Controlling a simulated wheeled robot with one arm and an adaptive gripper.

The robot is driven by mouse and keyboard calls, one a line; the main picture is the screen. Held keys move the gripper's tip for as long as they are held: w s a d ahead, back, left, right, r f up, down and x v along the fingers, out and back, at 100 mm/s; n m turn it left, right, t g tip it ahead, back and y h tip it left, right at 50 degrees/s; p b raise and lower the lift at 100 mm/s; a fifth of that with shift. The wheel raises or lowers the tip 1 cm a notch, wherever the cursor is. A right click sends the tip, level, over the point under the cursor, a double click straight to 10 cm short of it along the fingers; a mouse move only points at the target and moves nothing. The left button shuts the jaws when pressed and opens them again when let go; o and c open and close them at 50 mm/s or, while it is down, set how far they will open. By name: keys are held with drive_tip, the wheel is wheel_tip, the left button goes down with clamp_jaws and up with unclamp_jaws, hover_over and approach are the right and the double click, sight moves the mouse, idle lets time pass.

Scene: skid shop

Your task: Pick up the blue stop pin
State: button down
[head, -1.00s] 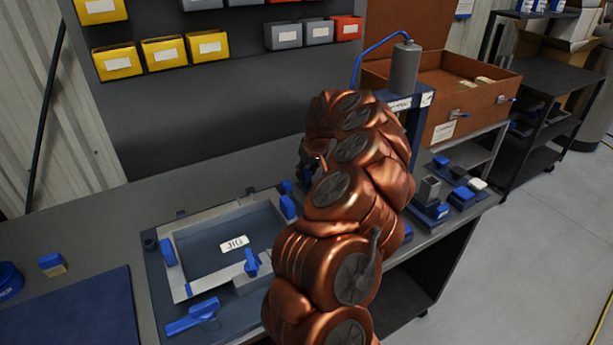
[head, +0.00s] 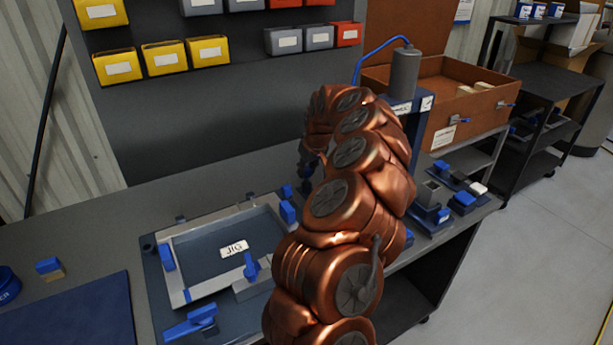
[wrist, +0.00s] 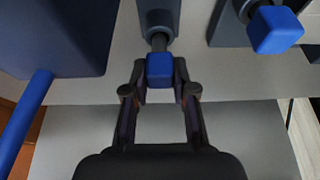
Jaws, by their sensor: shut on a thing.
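The blue stop pin (wrist: 160,68) shows its square blue head between my fingertips in the wrist view. A short metal shaft runs from the head toward a dark cylindrical holder (wrist: 158,15); I cannot tell how far it sits inside. My gripper (wrist: 160,76) is shut on the blue head, one finger on each side. In the head view my gripper (head: 307,165) shows only partly, low over the back of the bench behind my copper arm. The pin cannot be made out there.
A second blue-headed piece (wrist: 275,30) sits right of the pin in the wrist view. A dark blue block (wrist: 62,35) and a blue hose (wrist: 30,115) are at left. In the head view, a jig frame (head: 190,295) lies left of my arm, and a brown case (head: 465,110) stands at right.

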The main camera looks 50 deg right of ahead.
drive_tip(key=shift+r, duration=0.4)
drive_tip(key=shift+s+r, duration=0.15)
drive_tip(key=s+a+r+b, duration=0.1)
drive_tip(key=s+a+b, duration=0.3)
drive_tip(key=s, duration=1)
drive_tip(key=a, duration=0.3)
drive_tip(key=shift+r, duration=0.25)
